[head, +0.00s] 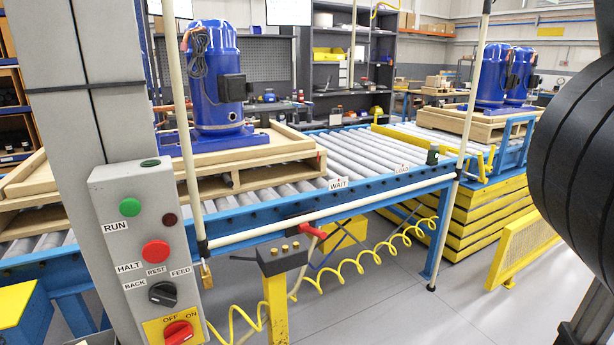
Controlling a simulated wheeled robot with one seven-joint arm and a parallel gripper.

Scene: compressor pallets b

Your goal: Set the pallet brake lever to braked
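A lever with a red handle (313,231) sits at the front of the blue conveyor frame (385,194), just above a dark box with brass-coloured buttons. It looks like the pallet brake lever, but no label for it can be read, and I cannot tell its setting. A wooden pallet (250,180) rests on the rollers at left, bearing a blue compressor (214,85). My gripper is not in view; only a dark ribbed part, probably of my arm, fills the right edge.
A grey control panel (118,215) with RUN, HALT and rotary switches stands front left. The dark button box (281,259) is on a yellow post. Upright cream poles (178,110) and a coiled yellow hose (375,258) are near the lever. A yellow lift table (470,235) stands right.

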